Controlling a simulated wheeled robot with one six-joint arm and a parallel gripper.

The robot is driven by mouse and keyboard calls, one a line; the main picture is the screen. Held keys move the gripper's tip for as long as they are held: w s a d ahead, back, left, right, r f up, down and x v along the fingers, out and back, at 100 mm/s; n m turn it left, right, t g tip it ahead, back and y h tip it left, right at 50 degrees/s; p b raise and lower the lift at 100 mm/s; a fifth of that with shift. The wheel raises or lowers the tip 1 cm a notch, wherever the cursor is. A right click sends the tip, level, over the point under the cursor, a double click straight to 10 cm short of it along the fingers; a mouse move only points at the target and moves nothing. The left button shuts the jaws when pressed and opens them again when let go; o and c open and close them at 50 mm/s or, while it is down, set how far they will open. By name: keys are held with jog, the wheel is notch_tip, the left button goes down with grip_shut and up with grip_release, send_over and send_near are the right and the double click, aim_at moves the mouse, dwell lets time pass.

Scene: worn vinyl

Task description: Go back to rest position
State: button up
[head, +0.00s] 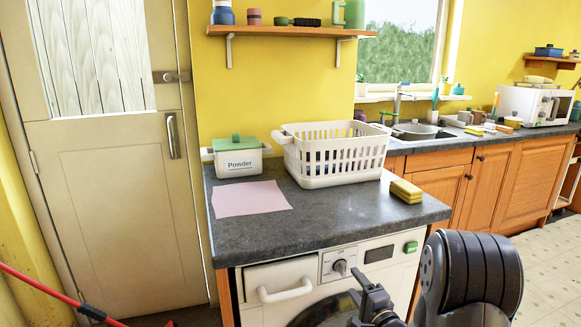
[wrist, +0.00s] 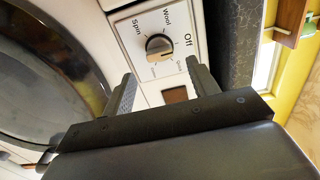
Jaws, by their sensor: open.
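My gripper (head: 368,290) is in front of the white washing machine (head: 305,258) under the counter, low in the head view. In the wrist view, its two dark fingers (wrist: 161,72) are apart with nothing between them. The machine's round dial (wrist: 158,46) shows just beyond the fingertips, with the labels Spin, Wool and Off around it. The dial also shows in the head view (head: 340,267), left of the gripper and apart from it. I cannot tell for sure which label the dial points at.
The dark counter (head: 325,212) above holds a white basket (head: 335,155), a powder box (head: 238,160), a pink cloth (head: 248,197) and a yellow sponge (head: 405,191). A red pole (head: 45,292) leans at the lower left. Floor (head: 545,275) is open at right.

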aim_at(344, 271)
jog(key=v, duration=0.6)
jog(key=x, duration=1.1)
jog(key=shift+w+a, duration=0.2)
jog(key=shift+w, duration=0.15)
jog(key=shift+s+d+n+b, duration=0.15)
jog(key=shift+n+b, duration=0.4)
jog(key=shift+n, duration=0.35)
jog(key=n+b, duration=0.1)
jog(key=n, duration=0.3)
jog(key=shift+b, duration=0.3)
jog(key=n+b, duration=0.2)
jog(key=n, duration=0.3)
jog(key=shift+n, duration=0.4)
jog(key=n+b, duration=0.1)
jog(key=n, duration=0.2)
jog(key=n+b, duration=0.1)
jog(key=n, duration=0.1)
jog(key=shift+a+r+n, duration=0.1)
jog(key=shift+a+n, duration=0.15)
jog(key=shift+n, duration=0.15)
jog(key=n+b, duration=0.2)
jog(key=n, duration=0.3)
jog(key=shift+s+a+n, duration=0.1)
jog(key=shift+n, duration=0.3)
jog(key=shift+r, duration=0.1)
jog(key=shift+s+a, duration=0.1)
